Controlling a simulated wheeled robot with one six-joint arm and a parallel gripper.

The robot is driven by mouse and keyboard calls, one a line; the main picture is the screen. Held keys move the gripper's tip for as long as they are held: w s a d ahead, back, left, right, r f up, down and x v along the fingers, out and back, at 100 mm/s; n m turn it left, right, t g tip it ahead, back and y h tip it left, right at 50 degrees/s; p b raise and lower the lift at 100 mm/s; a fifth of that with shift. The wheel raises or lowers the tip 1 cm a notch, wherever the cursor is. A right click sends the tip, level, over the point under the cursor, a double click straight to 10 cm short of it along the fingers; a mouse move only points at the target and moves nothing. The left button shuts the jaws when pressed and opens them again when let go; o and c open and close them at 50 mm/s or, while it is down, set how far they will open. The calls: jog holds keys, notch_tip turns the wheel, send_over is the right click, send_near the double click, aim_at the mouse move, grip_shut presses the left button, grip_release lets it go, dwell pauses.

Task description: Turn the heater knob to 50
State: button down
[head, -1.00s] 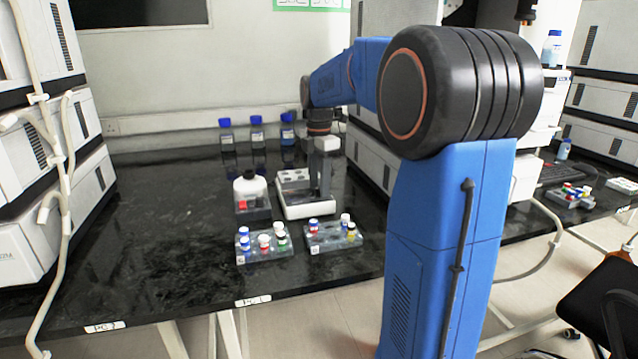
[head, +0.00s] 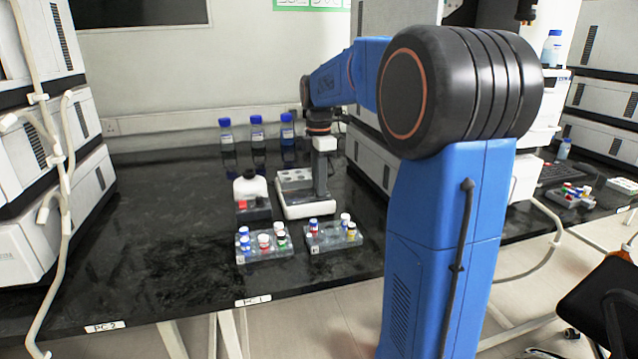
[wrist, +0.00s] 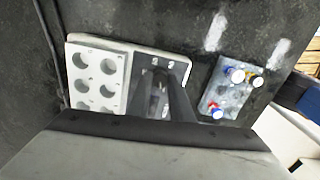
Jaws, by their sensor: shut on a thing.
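The heater (head: 294,211) is a white, low device at the back middle of the black bench, right of a white bottle. In the wrist view the heater (wrist: 86,47) shows a white block with several round holes and a dark panel with small white marks beside it. My gripper (head: 321,192) points straight down over the right part of the heater. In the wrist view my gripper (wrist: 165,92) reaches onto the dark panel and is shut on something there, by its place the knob. The fingers hide the knob, and its setting cannot be read.
A white bottle in a dark holder (head: 253,213) stands just left of the heater. Two vial racks (head: 264,254) (head: 333,243) with coloured caps sit in front. Several blue-capped bottles (head: 257,132) line the back. The bench's left side is clear.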

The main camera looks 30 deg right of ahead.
jog(key=m, duration=0.4)
jog(key=shift+m, duration=0.3)
jog(key=m, duration=0.4)
jog(key=shift+w+m, duration=0.1)
jog(key=shift+m, duration=0.2)
jog(key=m, duration=0.4)
jog(key=shift+m, duration=0.3)
jog(key=m, duration=0.3)
jog(key=shift+m, duration=0.3)
jog(key=m, duration=0.8)
jog(key=shift+d, duration=0.1)
jog(key=m, duration=0.4)
jog(key=shift+r+m, duration=0.1)
jog(key=shift+m, duration=2)
